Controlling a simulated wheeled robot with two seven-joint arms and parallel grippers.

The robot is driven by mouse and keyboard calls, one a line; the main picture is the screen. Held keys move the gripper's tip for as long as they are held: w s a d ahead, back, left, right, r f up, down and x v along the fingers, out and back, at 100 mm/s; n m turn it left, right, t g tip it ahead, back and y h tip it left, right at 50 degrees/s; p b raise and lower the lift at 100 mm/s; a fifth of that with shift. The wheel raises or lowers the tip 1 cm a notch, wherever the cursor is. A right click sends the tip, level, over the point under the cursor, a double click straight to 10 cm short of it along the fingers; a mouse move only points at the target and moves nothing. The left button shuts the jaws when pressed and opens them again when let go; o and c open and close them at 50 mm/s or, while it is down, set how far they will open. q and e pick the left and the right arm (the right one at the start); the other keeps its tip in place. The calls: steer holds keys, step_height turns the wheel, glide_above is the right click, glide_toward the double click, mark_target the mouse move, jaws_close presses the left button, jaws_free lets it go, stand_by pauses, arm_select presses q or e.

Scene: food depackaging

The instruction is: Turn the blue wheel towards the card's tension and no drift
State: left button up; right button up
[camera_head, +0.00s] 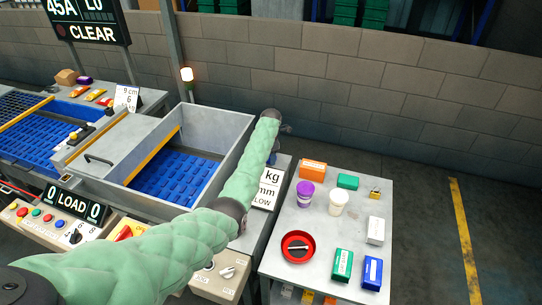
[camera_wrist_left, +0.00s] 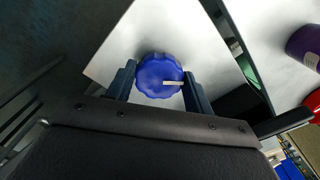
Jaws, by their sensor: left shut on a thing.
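The blue wheel (camera_wrist_left: 158,72) shows in the left wrist view, with a scalloped rim and a white pointer line towards the right of that picture. My left gripper (camera_wrist_left: 160,76) has one finger on each side of it and is shut on it. In the head view my green-sleeved left arm reaches over the machine's right side; the wheel and fingertips are hidden there. A white card (camera_head: 268,188) stands beside my forearm, reading "kg", "mm" and "LOW"; the arm covers part of it, so its full values cannot be read. My right gripper is not in view.
A grey side table (camera_head: 330,247) on the right holds a purple cup (camera_head: 305,194), a white cup (camera_head: 338,203), a red-rimmed bowl (camera_head: 299,246) and several small boxes. The metal hopper (camera_head: 232,140) with a blue belt (camera_head: 175,175) lies left of my forearm.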

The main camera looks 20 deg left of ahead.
arm_select(q)
steer(key=shift+w+a+r, duration=0.1)
steer(key=shift+w+r, duration=0.05)
steer(key=shift+r, duration=0.05)
stand_by(0.4)
steer(key=o, duration=0.9)
steer(key=shift+c, duration=0.2)
steer(key=shift+o, duration=0.6)
steer(key=shift+f, duration=0.1)
steer(key=shift+r+b, duration=0.45)
steer(key=shift+r, duration=0.1)
step_height(320, 180, up, 5)
steer(key=shift+b, duration=1.15)
steer(key=shift+r, duration=0.85)
